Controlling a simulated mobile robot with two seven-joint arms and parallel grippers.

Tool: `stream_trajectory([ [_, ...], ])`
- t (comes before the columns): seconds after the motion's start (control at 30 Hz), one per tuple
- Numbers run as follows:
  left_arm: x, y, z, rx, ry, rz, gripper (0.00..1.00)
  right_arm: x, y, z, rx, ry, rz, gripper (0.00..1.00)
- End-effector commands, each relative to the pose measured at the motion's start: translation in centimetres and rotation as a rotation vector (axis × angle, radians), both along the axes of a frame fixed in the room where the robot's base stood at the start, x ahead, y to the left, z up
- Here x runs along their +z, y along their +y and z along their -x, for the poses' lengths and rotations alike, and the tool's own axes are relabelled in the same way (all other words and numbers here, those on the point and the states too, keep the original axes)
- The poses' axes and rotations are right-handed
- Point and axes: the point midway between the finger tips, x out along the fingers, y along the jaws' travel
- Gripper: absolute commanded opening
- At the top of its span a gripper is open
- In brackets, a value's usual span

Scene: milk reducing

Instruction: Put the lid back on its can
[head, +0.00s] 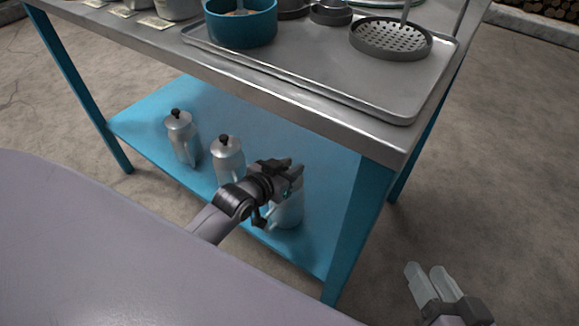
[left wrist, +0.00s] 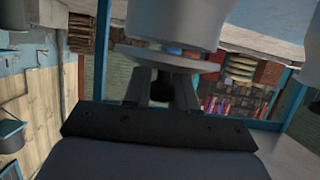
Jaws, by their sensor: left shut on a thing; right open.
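My left gripper (head: 292,172) is over the lower blue shelf, above a silver can (head: 290,212) that it partly hides. In the left wrist view, the gripper's fingers are shut on the black knob (left wrist: 162,87) of a grey round lid (left wrist: 165,60). The can (left wrist: 175,18) shows there just beyond the lid. A narrow gap with blue and brown showing through separates lid and can in the middle. I cannot tell whether their edges touch. My right gripper (head: 432,282) is open and empty at the lower right, away from the shelf.
Two similar cans with lids, one (head: 182,138) farther left and one (head: 228,156) nearer, stand on the blue shelf (head: 330,170). The metal tabletop (head: 300,98) overhangs the shelf and carries a tray with a teal pot (head: 240,25) and a strainer (head: 390,38). A blue leg (head: 358,215) stands right of the can.

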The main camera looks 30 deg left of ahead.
Motion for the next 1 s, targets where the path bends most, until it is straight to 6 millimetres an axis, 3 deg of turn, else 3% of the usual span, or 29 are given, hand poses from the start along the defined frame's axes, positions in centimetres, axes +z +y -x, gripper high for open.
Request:
stream_trajectory([
  [0.37,-0.8,0.0,0.0,0.000,0.000,0.000,0.00,-0.4,0.0,0.0,-0.001,0.000,0.000,0.43],
  [0.4,-0.8,0.0,0.0,0.000,0.000,0.000,0.36,-0.4,0.0,0.0,-0.001,0.000,0.000,0.43],
  [0.47,-0.7,0.0,0.0,0.000,0.000,0.000,0.55,-0.4,0.0,0.0,-0.001,0.000,0.000,0.43],
  [0.87,-0.8,0.0,0.0,0.000,0.000,0.000,0.56,-0.3,-0.2,-0.1,-0.007,-0.009,0.014,0.43],
  [1.0,0.1,0.2,1.5,0.000,0.003,-0.001,0.56,0.7,-0.5,0.3,-0.007,-0.009,0.025,0.43],
])
